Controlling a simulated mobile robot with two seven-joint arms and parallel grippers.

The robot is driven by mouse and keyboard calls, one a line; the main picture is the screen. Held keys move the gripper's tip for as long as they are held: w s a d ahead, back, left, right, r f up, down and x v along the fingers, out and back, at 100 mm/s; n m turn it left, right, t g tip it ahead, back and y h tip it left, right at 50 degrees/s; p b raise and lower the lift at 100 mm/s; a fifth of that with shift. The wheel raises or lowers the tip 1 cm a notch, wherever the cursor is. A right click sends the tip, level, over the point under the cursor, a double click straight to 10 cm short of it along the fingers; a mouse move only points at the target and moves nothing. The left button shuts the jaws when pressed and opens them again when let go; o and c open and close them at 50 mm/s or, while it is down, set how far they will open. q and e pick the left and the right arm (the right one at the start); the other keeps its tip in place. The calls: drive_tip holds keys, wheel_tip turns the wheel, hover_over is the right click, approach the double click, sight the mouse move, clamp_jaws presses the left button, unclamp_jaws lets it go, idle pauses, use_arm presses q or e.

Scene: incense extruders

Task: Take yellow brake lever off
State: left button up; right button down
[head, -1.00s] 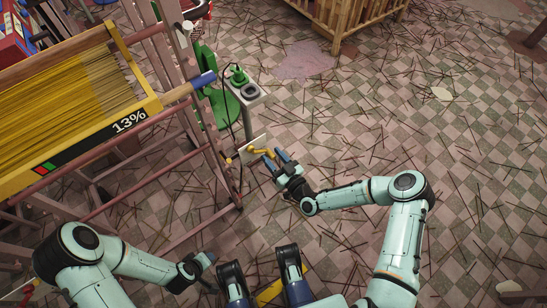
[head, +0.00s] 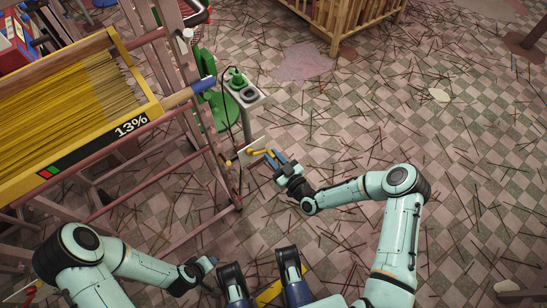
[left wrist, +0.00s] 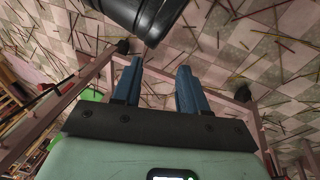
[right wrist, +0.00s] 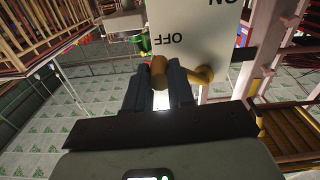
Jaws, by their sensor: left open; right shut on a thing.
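The yellow brake lever (head: 257,151) sticks out from a pale plate (right wrist: 205,40) on the side of the reddish frame. In the right wrist view the lever's bent arm (right wrist: 201,75) meets the plate at right, beside the upside-down word OFF; part of ON shows at the top edge. My right gripper (head: 274,158) is shut on the lever's thick grip, which sits between the blue fingers (right wrist: 158,75). My left gripper (head: 208,262) is open and empty, low at the left near my base; its fingers show apart in the left wrist view (left wrist: 160,75).
The reddish frame (head: 222,160) carries a yellow-edged tray of sticks (head: 60,100) marked 13%. A post with a green knob (head: 237,77) stands behind the lever. A wooden crate (head: 345,18) is at the back. The floor at right is open, strewn with thin sticks.

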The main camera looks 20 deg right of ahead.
drive_tip(key=c, duration=1)
unclamp_jaws()
drive_tip(key=shift+o, duration=0.2)
use_arm(q)
drive_tip(key=shift+g+h, duration=0.3)
drive_tip(key=shift+g, duration=0.3)
drive_tip(key=s, duration=0.1)
drive_tip(key=s+d+r+p, duration=0.1)
drive_tip(key=s+r+p, duration=0.1)
drive_tip(key=shift+s+d+r, duration=0.25)
drive_tip(key=shift+d, duration=0.15)
use_arm(e)
drive_tip(key=v, duration=1.3)
drive_tip(key=shift+s, duration=0.2)
